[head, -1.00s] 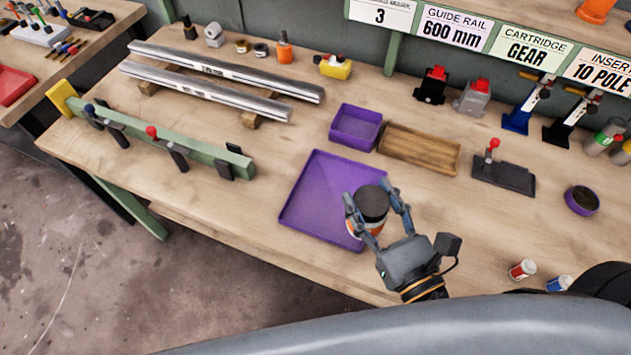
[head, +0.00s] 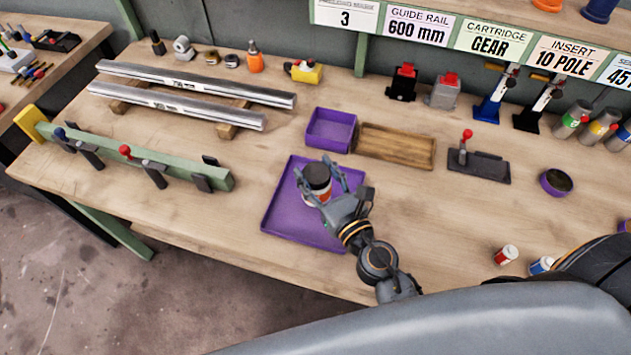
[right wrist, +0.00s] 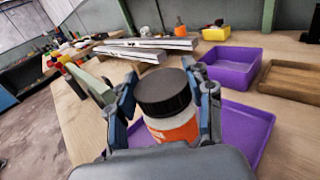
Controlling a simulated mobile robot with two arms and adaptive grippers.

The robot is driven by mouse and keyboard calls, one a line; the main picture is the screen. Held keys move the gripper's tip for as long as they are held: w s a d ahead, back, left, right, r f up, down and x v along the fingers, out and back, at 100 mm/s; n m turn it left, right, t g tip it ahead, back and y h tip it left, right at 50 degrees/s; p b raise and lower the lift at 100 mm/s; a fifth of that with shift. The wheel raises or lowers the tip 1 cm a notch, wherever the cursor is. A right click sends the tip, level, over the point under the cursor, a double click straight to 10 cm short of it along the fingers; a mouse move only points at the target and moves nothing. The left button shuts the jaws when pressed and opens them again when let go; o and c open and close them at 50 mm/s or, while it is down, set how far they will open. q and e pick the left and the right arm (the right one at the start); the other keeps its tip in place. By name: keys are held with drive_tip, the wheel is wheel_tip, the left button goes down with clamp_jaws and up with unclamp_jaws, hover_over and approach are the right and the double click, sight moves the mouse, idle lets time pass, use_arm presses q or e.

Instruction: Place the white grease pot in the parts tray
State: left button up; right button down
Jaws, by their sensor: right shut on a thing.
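The white grease pot (head: 318,188) has a black lid and an orange label. My right gripper (head: 318,190) is shut on it, with one finger on each side, and holds it upright over the large purple parts tray (head: 277,219). The pot also shows in the right wrist view (right wrist: 172,128) between the fingers, with tray surface around it. Its base is hidden, so I cannot tell whether it touches the tray floor. The rest of the tray is empty. My left gripper is not in view.
A small purple bin (head: 331,130) and a wooden tray (head: 396,147) stand just behind the parts tray. A green bar with clamps (head: 150,160) lies to the left, with metal rails (head: 190,83) behind it. Red and blue cans (head: 506,254) stand at the right front.

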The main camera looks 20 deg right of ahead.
sight(323, 192)
drive_tip(key=shift+w+f+b, duration=0.15)
drive_tip(key=shift+f+b, duration=0.65)
drive_tip(key=shift+f, duration=0.1)
drive_tip(key=shift+w+f+b, duration=0.1)
drive_tip(key=shift+f+b, duration=0.65)
drive_tip(key=shift+f, duration=0.15)
drive_tip(key=shift+f, duration=0.1)
drive_tip(key=c, duration=0.5)
unclamp_jaws()
drive_tip(key=shift+s, duration=0.15)
drive_tip(key=s+b, duration=0.2)
drive_tip(key=s, duration=0.1)
drive_tip(key=s+d+b, duration=0.1)
drive_tip(key=s+b, duration=0.1)
drive_tip(key=s, duration=0.1)
drive_tip(key=s+d+b, duration=0.1)
drive_tip(key=s+b, duration=0.1)
drive_tip(key=s, duration=0.2)
drive_tip(key=shift+f+b, duration=0.2)
drive_tip(key=shift+b, duration=0.1)
drive_tip(key=shift+s+d+r+b, duration=0.1)
drive_tip(key=shift+s+r+b, duration=0.15)
drive_tip(key=shift+s+b, duration=0.4)
drive_tip(key=shift+s+r, duration=0.1)
drive_tip(key=shift+s, duration=0.05)
